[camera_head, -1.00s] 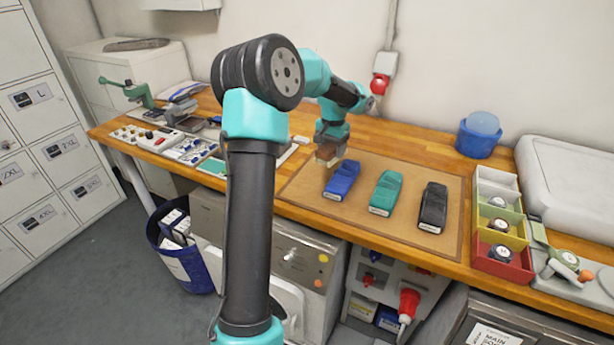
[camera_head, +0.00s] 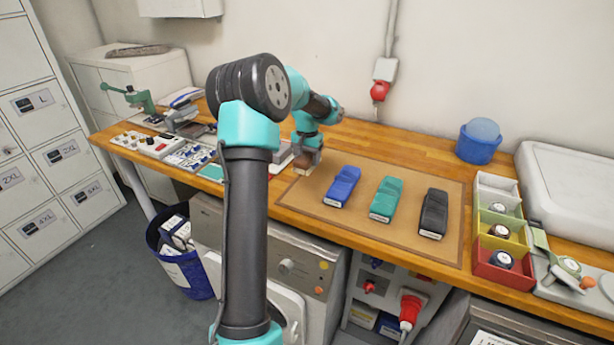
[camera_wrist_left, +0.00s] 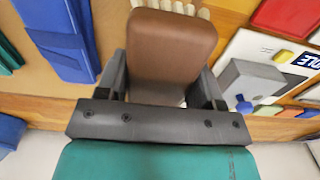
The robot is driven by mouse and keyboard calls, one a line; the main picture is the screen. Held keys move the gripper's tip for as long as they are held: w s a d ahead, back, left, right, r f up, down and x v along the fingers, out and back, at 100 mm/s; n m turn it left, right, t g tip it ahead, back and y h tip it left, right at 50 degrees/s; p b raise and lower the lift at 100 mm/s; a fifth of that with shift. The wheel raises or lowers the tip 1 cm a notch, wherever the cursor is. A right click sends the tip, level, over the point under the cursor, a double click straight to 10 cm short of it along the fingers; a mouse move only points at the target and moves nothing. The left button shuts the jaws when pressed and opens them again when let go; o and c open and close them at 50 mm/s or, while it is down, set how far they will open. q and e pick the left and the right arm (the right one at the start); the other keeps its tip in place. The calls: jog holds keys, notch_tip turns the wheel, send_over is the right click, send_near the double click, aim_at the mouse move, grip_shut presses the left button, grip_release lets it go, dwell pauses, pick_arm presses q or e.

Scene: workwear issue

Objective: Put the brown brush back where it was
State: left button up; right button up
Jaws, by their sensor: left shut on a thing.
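The brown brush (camera_wrist_left: 172,45) is held between the fingers of my left gripper (camera_wrist_left: 165,85), its brown back and pale bristles showing in the wrist view. In the head view my left gripper (camera_head: 304,166) is at the left end of the brown mat (camera_head: 390,241), left of the blue brush, and mostly hides the held brush. I cannot tell whether the brush touches the mat. A blue brush (camera_head: 343,185), a green brush (camera_head: 386,198) and a black brush (camera_head: 433,213) lie in a row on the mat. My right gripper is not in view.
A divided box (camera_head: 503,262) with several round items stands right of the mat. A blue tub (camera_head: 478,142) is behind it. Left of the mat are small trays and a control box (camera_head: 160,144). The wooden bench (camera_head: 380,143) is clear behind the mat.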

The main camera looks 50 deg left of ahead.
aim_at(307, 155)
pick_arm(q)
jog(key=shift+f, duration=0.9)
jog(key=shift+f, duration=2.5)
jog(key=o, duration=1.1)
jog(key=shift+f, duration=0.15)
jog(key=shift+c, duration=0.2)
notch_tip(307, 155, up, 12)
jog(key=shift+r, duration=0.2)
